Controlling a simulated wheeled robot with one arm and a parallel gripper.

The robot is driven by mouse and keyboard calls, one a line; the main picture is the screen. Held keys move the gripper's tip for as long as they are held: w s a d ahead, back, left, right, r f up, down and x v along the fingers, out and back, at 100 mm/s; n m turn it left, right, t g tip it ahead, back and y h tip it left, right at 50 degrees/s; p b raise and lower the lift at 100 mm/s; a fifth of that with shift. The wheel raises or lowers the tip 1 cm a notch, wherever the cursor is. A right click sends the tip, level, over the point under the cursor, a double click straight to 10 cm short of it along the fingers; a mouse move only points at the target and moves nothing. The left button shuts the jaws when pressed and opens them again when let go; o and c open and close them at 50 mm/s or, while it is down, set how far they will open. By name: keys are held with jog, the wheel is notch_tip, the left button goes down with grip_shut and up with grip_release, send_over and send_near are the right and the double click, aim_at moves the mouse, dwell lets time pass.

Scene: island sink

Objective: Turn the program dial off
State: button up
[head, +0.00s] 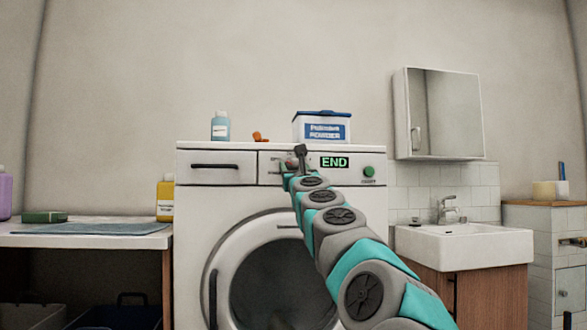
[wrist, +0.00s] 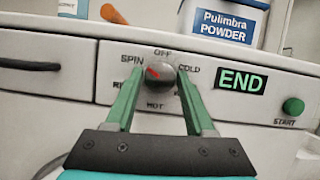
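The program dial (wrist: 160,76) is a round grey knob on the washing machine's front panel. Its red mark points up and left, toward the SPIN label; the OFF label is straight above the knob. My gripper (wrist: 158,84) is open, with one green finger on each side of the dial and gaps between fingers and knob. In the head view my gripper (head: 298,163) is at the panel and largely hides the dial. The washing machine (head: 192,215) has its round door shut. The panel display (head: 334,162) reads END in green.
A green start button (head: 369,172) is right of the display. A bench (head: 90,240) is on the left and a sink (head: 464,246) on the right.

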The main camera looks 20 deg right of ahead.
grip_shut()
